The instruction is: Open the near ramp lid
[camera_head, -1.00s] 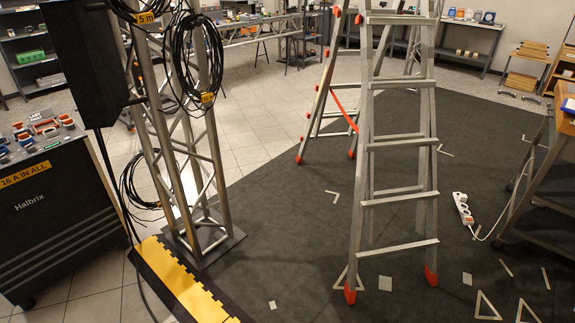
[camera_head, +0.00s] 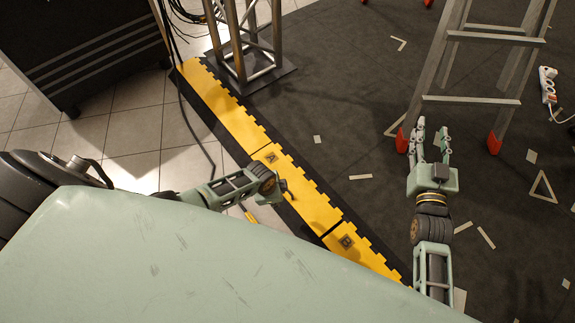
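A cable ramp with yellow lids and black toothed edges runs diagonally across the floor. One yellow lid (camera_head: 300,190) carries a tag A, and a lid nearer me (camera_head: 370,262) carries a tag B. A further lid (camera_head: 222,105) lies toward the truss. All the lids look flat and closed. My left gripper (camera_head: 285,190) hangs over the ramp close to the A lid; its fingers are small and mostly hidden by its wrist, and I cannot tell whether it touches. My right gripper (camera_head: 432,128) is open and empty, fingers apart, over the dark carpet right of the ramp.
The ladder (camera_head: 483,101) with red feet stands just beyond my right gripper. The truss tower (camera_head: 248,75) stands beside the ramp's far end. A dark cabinet (camera_head: 90,45) is at upper left. A power strip (camera_head: 548,85) lies at right. Carpet between ramp and ladder is clear apart from flat markings.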

